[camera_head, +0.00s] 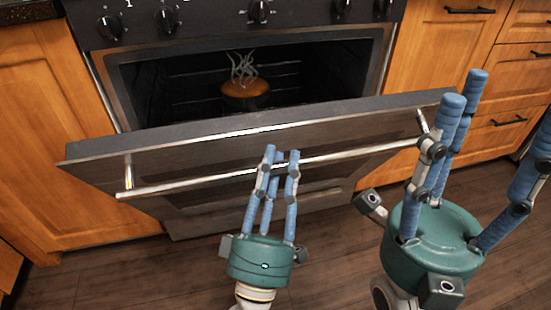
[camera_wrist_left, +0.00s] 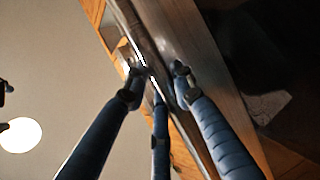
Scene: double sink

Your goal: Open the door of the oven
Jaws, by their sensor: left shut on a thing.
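The oven door (camera_head: 215,195) is partly open, its top edge tilted out from the oven (camera_head: 135,85) so the dark cavity shows. A long metal handle bar (camera_head: 185,185) runs across the door front. My left gripper (camera_head: 278,157) is shut on the handle near its middle. In the left wrist view the handle (camera_wrist_left: 157,85) runs diagonally between the blue fingers of this gripper (camera_wrist_left: 155,75). My right gripper (camera_head: 495,115) is open and empty, in front of the door's right end, with its fingers spread upward.
A pot with orange-brown contents (camera_head: 246,92) and pale wavy shapes above it sits inside the oven. Control knobs (camera_head: 167,20) line the panel above. Wooden cabinets stand on the left (camera_head: 50,120) and right (camera_head: 490,90). The wood floor (camera_head: 120,270) in front looks clear.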

